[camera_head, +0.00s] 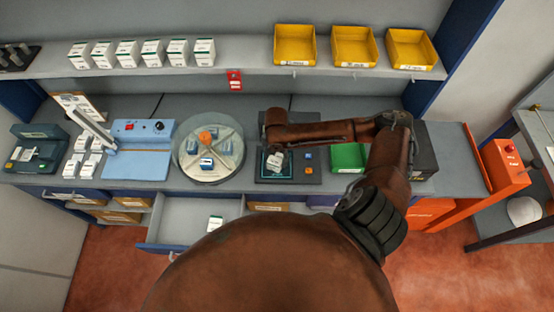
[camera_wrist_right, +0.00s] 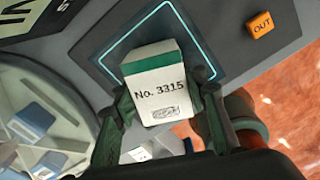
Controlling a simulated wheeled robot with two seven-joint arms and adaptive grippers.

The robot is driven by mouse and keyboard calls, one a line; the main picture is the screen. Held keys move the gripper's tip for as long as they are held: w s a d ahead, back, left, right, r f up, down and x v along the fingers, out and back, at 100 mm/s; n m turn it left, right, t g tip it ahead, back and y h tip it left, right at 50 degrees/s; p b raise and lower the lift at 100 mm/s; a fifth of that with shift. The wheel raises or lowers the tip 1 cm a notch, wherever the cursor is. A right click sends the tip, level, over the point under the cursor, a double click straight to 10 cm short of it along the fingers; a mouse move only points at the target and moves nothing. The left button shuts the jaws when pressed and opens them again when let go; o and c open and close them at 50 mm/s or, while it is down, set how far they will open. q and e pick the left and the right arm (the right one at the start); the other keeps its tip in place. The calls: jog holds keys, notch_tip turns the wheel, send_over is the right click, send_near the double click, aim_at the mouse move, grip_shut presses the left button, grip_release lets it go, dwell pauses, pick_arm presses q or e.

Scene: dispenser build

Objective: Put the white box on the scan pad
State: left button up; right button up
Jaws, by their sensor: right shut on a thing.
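A white box (camera_head: 275,161) with a green band is in my right gripper (camera_head: 277,152). In the right wrist view the box (camera_wrist_right: 160,72) reads "No. 3315" and sits between the two fingers (camera_wrist_right: 160,100). The scan pad (camera_head: 264,172) is a dark square with a glowing teal outline. In the wrist view the pad (camera_wrist_right: 158,27) lies behind the box, and the box overlaps its outline. I cannot tell whether the box touches the pad. My left gripper is not in view.
A round carousel (camera_head: 208,175) with blue-and-white boxes stands left of the pad. A green bin (camera_head: 348,157) is on the right, partly behind my arm. An orange "OUT" button (camera_wrist_right: 261,24) is beside the pad. An open drawer (camera_head: 180,228) below holds another white box (camera_head: 215,223).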

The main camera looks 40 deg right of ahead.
aim_at(276, 157)
jog(key=shift+f, duration=0.4)
jog(key=shift+f, duration=0.15)
jog(key=o, duration=1.3)
jog(key=shift+o, duration=0.2)
notch_tip(276, 157, up, 12)
jog(key=shift+r+b, duration=0.2)
jog(key=shift+b, duration=0.1)
jog(key=shift+f, duration=0.15)
